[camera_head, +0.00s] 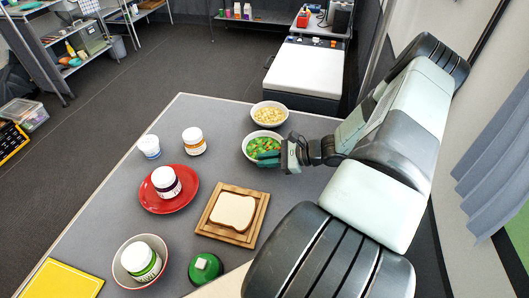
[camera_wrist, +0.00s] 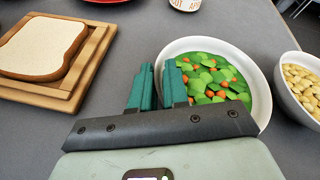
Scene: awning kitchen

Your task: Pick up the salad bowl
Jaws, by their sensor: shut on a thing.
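The salad bowl (camera_head: 245,151) is white and holds green leaves with orange bits. It stands on the grey table's far right part, and it fills the middle right of the wrist view (camera_wrist: 261,88). My gripper (camera_head: 268,157) is at the bowl's near side. In the wrist view its teal fingers (camera_wrist: 157,88) straddle the bowl's left wall, one outside and one inside over the salad. They are shut on the rim. The bowl looks upright; I cannot tell whether it is clear of the table. The gripper hides part of the near rim.
A bowl of pale yellow pieces (camera_head: 269,115) stands close behind the salad bowl. A wooden board (camera_head: 206,228) with bread (camera_head: 234,211) lies nearer. A red plate (camera_head: 187,203) with a jar, other jars (camera_head: 194,142) and a green-topped item (camera_head: 205,267) stand left and nearer.

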